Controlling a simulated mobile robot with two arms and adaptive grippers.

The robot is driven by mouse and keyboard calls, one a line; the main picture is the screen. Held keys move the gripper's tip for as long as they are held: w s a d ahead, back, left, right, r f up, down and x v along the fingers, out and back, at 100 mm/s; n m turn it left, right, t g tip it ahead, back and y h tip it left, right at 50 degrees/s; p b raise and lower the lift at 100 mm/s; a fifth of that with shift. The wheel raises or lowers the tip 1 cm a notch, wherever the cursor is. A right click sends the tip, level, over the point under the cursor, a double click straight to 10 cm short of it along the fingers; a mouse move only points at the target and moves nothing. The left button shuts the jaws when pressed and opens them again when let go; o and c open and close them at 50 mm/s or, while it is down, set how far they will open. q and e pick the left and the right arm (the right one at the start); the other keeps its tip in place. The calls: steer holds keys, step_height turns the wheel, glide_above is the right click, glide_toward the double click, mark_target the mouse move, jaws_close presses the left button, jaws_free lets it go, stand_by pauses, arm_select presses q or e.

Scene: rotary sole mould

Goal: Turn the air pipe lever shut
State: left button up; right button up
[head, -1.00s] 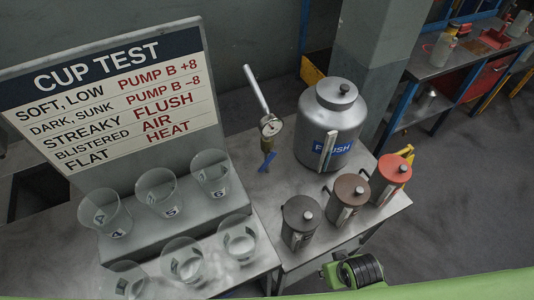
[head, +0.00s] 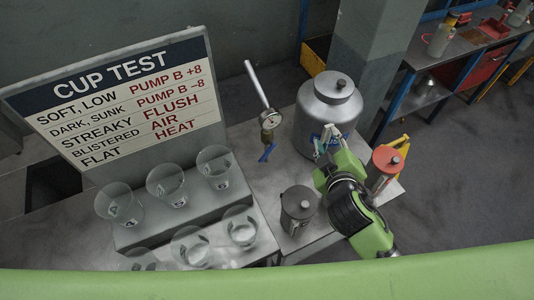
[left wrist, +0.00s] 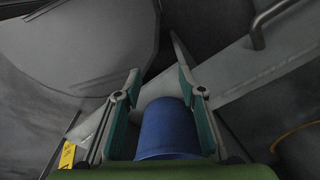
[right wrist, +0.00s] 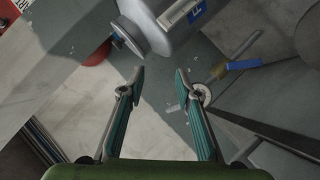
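The air pipe (head: 256,84) rises at the back of the metal table in the head view, with a round gauge (head: 270,120) on it. Its blue lever (head: 267,153) sits below the gauge, slanting down. In the right wrist view the blue lever (right wrist: 244,64) sticks out to the right of a brass fitting (right wrist: 218,70), beyond my right finger. My right gripper (head: 324,144) is in front of the flush can, right of the lever and apart from it. It is open and empty in the right wrist view (right wrist: 160,72). My left gripper (left wrist: 159,72) is open, outside the head view.
The silver flush can (head: 327,108) stands right of the pipe. A dark pot (head: 298,208) and a red-lidded pot (head: 384,165) flank my right arm. Clear cups (head: 167,184) and the cup test board (head: 110,95) are left. A blue cylinder (left wrist: 167,130) shows between my left fingers.

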steer(key=w+a+r+n+t+y, duration=0.4)
steer(key=w+a+r+n+y, duration=0.15)
steer(key=a+n, duration=0.25)
steer(key=n+g+y, duration=0.4)
steer(key=n+g, duration=0.7)
steer(key=n, duration=1)
glide_above(267, 155)
steer(key=s+d, duration=0.6)
steer(key=d, duration=0.3)
step_height(267, 155, down, 18)
steer(key=b+x, duration=0.1)
steer(key=x, duration=0.3)
steer(key=b+x, duration=0.1)
steer(key=x, duration=0.3)
steer(key=b+x, duration=0.1)
steer(key=x, duration=0.4)
steer(key=shift+s+a+r, duration=0.1)
steer(key=shift+a+r, duration=0.15)
steer(key=shift+a, duration=0.2)
steer(key=shift+y, duration=0.25)
jaws_close()
